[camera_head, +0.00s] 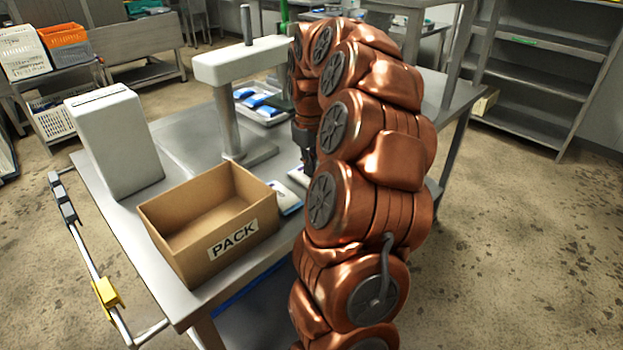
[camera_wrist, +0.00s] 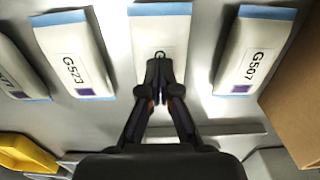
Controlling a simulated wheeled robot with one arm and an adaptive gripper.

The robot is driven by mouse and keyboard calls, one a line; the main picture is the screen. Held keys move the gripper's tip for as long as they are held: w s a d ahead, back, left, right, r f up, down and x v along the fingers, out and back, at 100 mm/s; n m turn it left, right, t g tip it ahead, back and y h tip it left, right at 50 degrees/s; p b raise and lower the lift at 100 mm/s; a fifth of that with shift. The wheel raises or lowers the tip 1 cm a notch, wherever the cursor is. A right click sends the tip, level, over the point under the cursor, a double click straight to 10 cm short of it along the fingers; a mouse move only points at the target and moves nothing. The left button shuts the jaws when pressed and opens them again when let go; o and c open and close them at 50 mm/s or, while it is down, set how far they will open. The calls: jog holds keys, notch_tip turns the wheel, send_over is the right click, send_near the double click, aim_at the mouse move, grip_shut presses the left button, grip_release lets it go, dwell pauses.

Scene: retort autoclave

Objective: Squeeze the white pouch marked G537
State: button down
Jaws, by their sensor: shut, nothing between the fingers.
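In the wrist view, a white pouch (camera_wrist: 160,32) with a blue end lies on the metal table in the middle. Its label shows a "G"; my gripper hides the rest, so I cannot read its number. My gripper (camera_wrist: 160,66) is shut and empty, its fingertips over this pouch's label; I cannot tell if they touch it. A white pouch marked G523 (camera_wrist: 65,38) lies to the left and one marked G507 (camera_wrist: 258,38) to the right. In the head view, my gripper (camera_head: 309,168) is partly hidden by my arm, above the pouches.
An open cardboard box marked PACK (camera_head: 195,258) stands by the pouches; its side edges the wrist view (camera_wrist: 293,100). A white stand (camera_head: 232,120), a white cabinet (camera_head: 113,140) and a tray of blue packets (camera_head: 286,117) stand on the table. Another pouch (camera_wrist: 15,70) lies far left.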

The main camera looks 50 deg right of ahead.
jog(key=shift+a+f, duration=0.1)
jog(key=shift+f, duration=0.15)
jog(key=shift+r+p, duration=1.5)
jog(key=shift+r, duration=2.65)
